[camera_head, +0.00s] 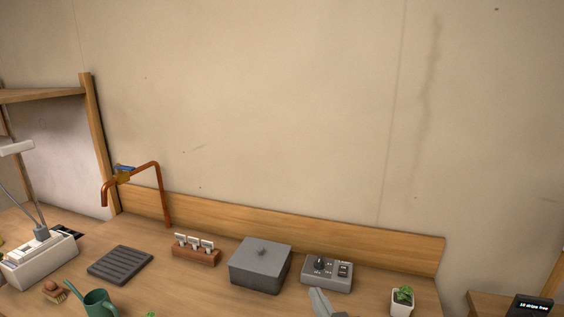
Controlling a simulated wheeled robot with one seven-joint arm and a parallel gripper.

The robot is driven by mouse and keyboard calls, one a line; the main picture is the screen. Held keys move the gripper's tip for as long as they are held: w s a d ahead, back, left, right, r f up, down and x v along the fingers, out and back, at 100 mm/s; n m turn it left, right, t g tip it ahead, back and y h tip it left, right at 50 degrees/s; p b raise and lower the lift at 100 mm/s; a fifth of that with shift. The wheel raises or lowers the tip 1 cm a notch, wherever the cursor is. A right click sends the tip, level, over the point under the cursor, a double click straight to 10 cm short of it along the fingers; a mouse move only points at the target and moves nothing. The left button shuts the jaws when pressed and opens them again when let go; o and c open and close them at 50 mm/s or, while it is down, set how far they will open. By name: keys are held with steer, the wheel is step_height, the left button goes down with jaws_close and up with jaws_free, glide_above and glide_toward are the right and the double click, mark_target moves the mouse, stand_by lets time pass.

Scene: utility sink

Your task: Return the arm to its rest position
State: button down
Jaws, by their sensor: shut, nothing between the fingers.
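My gripper (324,303) shows only as a light grey tip at the bottom edge of the head view, right of centre. It appears shut, with nothing seen in it. The rest of my arm is below the picture. The tip appears in front of the grey control box (327,273) and to the right of the dark grey lidded box (261,265); whether it touches anything cannot be told.
A copper tap (159,184) rises at the back left. A ribbed grey mat (119,265), a wooden block with white tags (196,250), a green watering can (98,303), a brush (54,291) and a potted plant (402,301) stand on the wooden counter (190,290).

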steer(key=s+d+h, duration=0.1)
steer(key=s+d, duration=0.3)
steer(key=s, duration=1.1)
steer(key=s+d+f+g+h, duration=0.1)
steer(key=s+d, duration=0.3)
steer(key=s, duration=1.2)
steer(key=s+d+h, duration=0.2)
steer(key=s+d, duration=0.2)
steer(key=s, duration=1.2)
steer(key=shift+s+f+m+g, duration=0.15)
steer(key=shift+f+m+g, duration=0.1)
steer(key=shift+m+g, duration=0.05)
